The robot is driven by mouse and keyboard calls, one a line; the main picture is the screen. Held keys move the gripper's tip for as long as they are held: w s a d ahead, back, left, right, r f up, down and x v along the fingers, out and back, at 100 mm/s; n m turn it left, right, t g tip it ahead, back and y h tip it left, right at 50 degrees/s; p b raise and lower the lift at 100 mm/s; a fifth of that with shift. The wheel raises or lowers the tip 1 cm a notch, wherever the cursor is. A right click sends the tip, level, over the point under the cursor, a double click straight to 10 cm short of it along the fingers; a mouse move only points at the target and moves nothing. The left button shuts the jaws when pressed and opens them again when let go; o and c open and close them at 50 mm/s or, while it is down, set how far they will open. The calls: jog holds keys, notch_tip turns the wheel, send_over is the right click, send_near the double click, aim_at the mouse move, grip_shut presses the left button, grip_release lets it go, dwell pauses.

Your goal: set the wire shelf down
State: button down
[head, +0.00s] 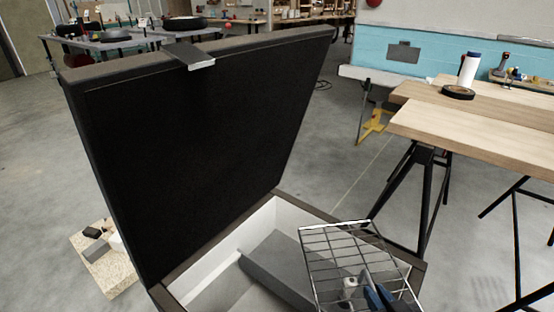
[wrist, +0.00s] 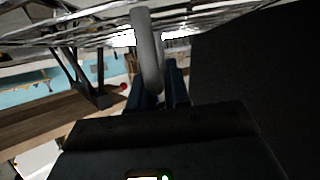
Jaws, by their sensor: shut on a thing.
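The wire shelf (head: 330,243) is a chrome rack of thin bars. In the head view it is tilted over the right part of an open storage box (head: 225,245). My gripper (head: 374,296) shows its blue fingers behind the bars at the lower right. In the wrist view my gripper (wrist: 165,85) is shut on the wire shelf (wrist: 95,14), whose bars cross the top of the picture. A rounded grey piece (wrist: 148,50) stands in front of the fingers. The exact gripping spot is hard to make out.
A wooden trestle table (head: 480,125) is to the right, bearing a white bottle (head: 468,72) and a dark round item. Bare concrete floor lies between the box and the table.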

jog(key=r, duration=0.1)
jog(key=w+r+h, duration=0.1)
jog(key=d+r+m, duration=0.1)
jog(key=shift+w+r+h, duration=0.2)
jog(key=shift+r+h, duration=0.1)
jog(key=shift+r+p, duration=0.35)
jog(key=shift+p, duration=0.2)
jog(key=s+r+p, duration=0.2)
jog(key=r+p, duration=0.1)
jog(key=p, duration=0.9)
jog(key=shift+s+p, duration=0.15)
jog(key=shift+p, duration=0.15)
jog(key=shift+a+f, duration=0.1)
jog(key=shift+f, duration=0.05)
